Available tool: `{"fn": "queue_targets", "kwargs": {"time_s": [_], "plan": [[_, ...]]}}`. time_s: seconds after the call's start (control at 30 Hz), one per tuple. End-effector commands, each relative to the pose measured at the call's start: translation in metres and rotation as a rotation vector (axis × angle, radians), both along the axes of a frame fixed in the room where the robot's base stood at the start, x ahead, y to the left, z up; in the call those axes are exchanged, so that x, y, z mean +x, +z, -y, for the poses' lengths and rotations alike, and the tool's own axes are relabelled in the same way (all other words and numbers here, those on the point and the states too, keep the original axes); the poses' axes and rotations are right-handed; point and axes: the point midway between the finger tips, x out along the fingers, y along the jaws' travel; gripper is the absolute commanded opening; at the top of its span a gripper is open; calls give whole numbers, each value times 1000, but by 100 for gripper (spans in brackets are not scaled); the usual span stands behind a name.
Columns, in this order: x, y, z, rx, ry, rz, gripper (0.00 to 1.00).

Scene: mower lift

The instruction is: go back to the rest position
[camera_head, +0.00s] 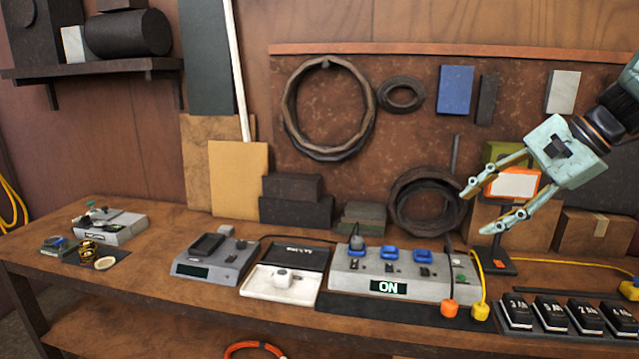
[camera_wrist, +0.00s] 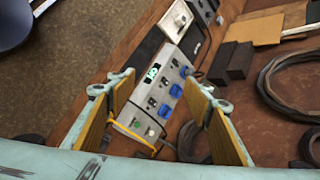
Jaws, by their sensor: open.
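My gripper (camera_head: 471,210) is at the right in the head view, raised above the bench and tilted down to the left. Its two pale green fingers are spread with nothing between them. In the wrist view the gripper (camera_wrist: 165,95) shows both fingers apart with yellow-brown inner pads, and the grey control box lies beyond and below them. The grey control box (camera_head: 345,283) has blue parts on top and a green "ON" display (camera_head: 388,287). It stands clear of my fingers.
The wooden bench (camera_head: 150,285) carries a white tray (camera_head: 262,290), a grey device (camera_head: 215,262), black labelled blocks (camera_head: 568,317) and orange and yellow plugs (camera_head: 449,307). An orange-framed sign (camera_head: 512,186) stands just behind my fingers. Hoses and a blue panel (camera_head: 455,90) hang on the wall board.

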Motion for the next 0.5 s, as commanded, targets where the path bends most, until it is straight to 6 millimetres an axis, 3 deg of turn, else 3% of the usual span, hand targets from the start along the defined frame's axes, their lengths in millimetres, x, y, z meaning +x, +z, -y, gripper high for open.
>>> {"fn": "queue_targets", "kwargs": {"time_s": [0.2,0.5], "plan": [[-36,8,-45,-92,116,2,47],[-89,15,-91,-214,259,13,47]]}}
